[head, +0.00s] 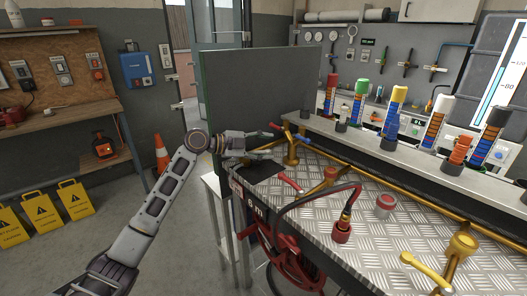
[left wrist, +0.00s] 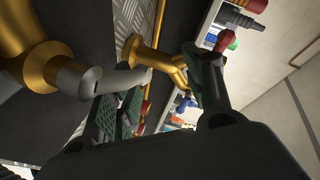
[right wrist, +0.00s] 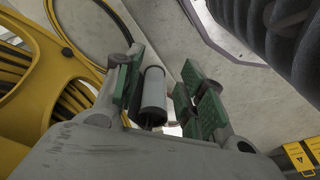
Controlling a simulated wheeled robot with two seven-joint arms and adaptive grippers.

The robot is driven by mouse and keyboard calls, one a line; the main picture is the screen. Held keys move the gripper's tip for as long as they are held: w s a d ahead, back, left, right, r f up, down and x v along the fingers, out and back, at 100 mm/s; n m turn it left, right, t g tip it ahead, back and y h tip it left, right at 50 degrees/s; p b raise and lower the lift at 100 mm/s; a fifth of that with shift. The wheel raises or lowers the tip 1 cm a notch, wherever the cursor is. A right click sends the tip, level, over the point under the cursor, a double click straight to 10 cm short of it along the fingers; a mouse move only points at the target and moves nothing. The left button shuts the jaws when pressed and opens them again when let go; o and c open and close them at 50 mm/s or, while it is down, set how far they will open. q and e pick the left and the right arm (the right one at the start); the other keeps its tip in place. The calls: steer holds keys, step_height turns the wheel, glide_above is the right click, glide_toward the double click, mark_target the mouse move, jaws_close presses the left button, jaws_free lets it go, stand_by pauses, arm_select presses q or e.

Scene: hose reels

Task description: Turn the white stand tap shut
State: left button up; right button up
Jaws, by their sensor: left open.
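In the left wrist view, a tap with a pale grey-white lever (left wrist: 85,80) on a gold stand (left wrist: 25,50) shows at the left. The lever's free end reaches the gap between the fingers of my left gripper (left wrist: 160,95), near the left fingertip; I cannot tell whether they touch. In the head view, my left gripper (head: 272,144) is open at the bench's far left end, beside a gold stand (head: 291,154) with a blue-and-red handle. No white lever is clear there. My right gripper (right wrist: 158,90) is open, with a pale cylinder (right wrist: 153,90) between its fingers.
A dark upright panel (head: 255,90) is behind my left gripper. A yellow reel (right wrist: 45,70) lies left of my right gripper.

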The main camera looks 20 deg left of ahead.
mark_target(263, 152)
arm_select(q)
step_height(263, 152, up, 8)
steer(key=shift+s+f, duration=0.1)
steer(key=shift+s+r, duration=0.15)
steer(key=shift+r, duration=0.05)
